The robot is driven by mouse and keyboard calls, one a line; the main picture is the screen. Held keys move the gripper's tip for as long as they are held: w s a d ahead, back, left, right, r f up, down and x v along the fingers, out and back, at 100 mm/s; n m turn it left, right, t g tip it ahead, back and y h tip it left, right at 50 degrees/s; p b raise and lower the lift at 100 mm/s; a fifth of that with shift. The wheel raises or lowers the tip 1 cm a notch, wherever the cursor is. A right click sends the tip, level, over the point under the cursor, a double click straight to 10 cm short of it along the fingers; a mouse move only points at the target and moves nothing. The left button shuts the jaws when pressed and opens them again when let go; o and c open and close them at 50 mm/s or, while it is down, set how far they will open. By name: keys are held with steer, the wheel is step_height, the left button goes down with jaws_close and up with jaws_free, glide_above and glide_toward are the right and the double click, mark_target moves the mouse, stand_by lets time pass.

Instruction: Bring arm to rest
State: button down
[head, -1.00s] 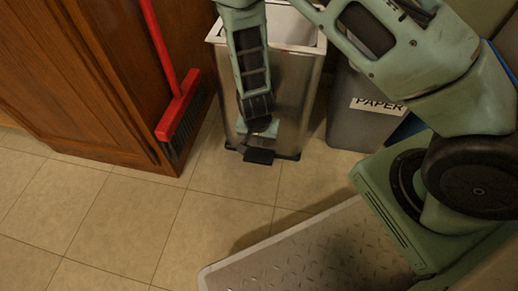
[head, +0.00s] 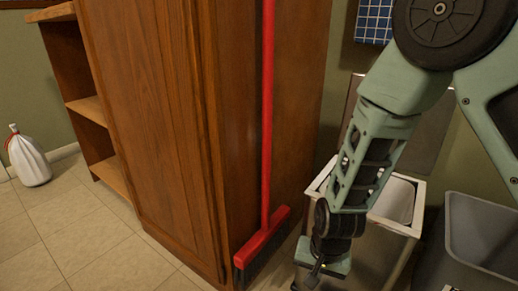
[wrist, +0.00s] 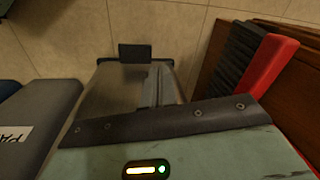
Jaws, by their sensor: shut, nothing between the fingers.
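My arm hangs down on the right of the head view, in front of an open metal pedal bin (head: 378,252). My gripper (head: 308,284) is at its lower end, by the bottom edge of the picture. It is shut and empty, pointing down in front of the bin. The wrist view looks down past my wrist housing to the bin's front and its black pedal (wrist: 135,52). The fingertips are small in the head view, and their gap to the bin cannot be judged.
A red broom (head: 266,130) leans on the wooden cabinet (head: 150,120), left of my arm; its head shows in the wrist view (wrist: 268,68). A grey bin (head: 480,235) stands right. A tied white bag (head: 28,158) sits far left. Tiled floor (head: 80,235) is clear at left.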

steer(key=s+a+r+n+y+p, duration=0.1)
steer(key=s+a+r+n+p, duration=0.15)
steer(key=r, duration=0.65)
steer(key=s+a+r+n+p, duration=0.1)
steer(key=s+r+n+p, duration=0.2)
steer(key=r, duration=0.6)
steer(key=s+d+r+n+h+p, duration=0.1)
steer(key=s+d+r+n+p, duration=0.15)
steer(key=s+r, duration=0.45)
steer(key=s+d+r+n+p, duration=0.2)
steer(key=s+r+n+p, duration=0.2)
steer(key=r, duration=0.5)
step_height(320, 180, up, 36)
steer(key=p, duration=3.6)
steer(key=shift+m+g, duration=0.3)
steer(key=shift+g, duration=0.1)
